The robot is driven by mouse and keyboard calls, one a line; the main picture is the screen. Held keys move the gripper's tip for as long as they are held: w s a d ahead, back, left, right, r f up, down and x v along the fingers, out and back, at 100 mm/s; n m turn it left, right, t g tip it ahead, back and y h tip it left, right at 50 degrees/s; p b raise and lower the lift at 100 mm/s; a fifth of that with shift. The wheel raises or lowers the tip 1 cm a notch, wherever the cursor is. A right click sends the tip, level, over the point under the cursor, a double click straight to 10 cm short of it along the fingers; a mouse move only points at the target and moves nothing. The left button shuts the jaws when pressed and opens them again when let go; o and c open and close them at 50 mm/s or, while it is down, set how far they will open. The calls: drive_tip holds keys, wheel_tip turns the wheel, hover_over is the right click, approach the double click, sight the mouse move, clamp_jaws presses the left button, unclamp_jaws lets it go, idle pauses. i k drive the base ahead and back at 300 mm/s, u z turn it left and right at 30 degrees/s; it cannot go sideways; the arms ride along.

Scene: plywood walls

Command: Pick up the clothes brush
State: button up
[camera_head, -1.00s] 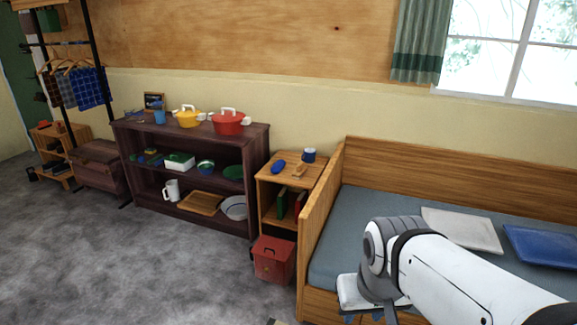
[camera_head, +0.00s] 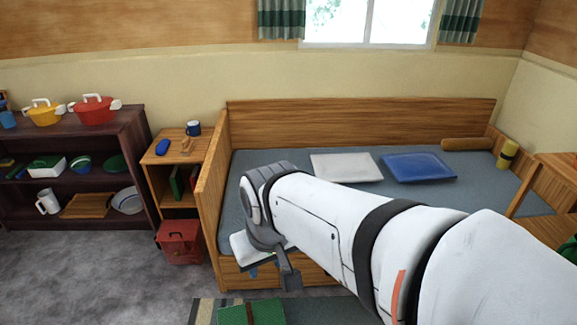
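A small light-brown wooden item (camera_head: 187,145), which may be the clothes brush, lies on top of the bedside cabinet (camera_head: 160,158). It is too small to make out bristles. A blue oval item (camera_head: 162,146) lies to its left and a dark blue mug (camera_head: 193,128) stands behind it. My arm reaches in from the lower right across the bed's front. My gripper (camera_head: 254,272) is mostly hidden at the arm's far end, low by the bed's front and well apart from the cabinet. Its opening does not show.
A dark shelf (camera_head: 137,125) with pots and dishes stands left of the cabinet. A red bin (camera_head: 180,242) stands before the cabinet. The bed (camera_head: 300,165) holds white and blue cushions. A green item (camera_head: 250,313) lies on a striped mat. Grey floor is clear at left.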

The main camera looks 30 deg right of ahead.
sight(188, 144)
drive_tip(key=u, duration=0.2)
drive_tip(key=k, duration=1.05)
drive_tip(key=u, duration=0.95)
drive_tip(key=i, duration=3.5)
drive_tip(key=z, duration=1.15)
drive_tip(key=i, duration=1.2)
drive_tip(key=z, duration=1.25)
drive_tip(key=i, duration=0.45)
drive_tip(key=z, duration=0.1)
drive_tip(key=k, duration=0.55)
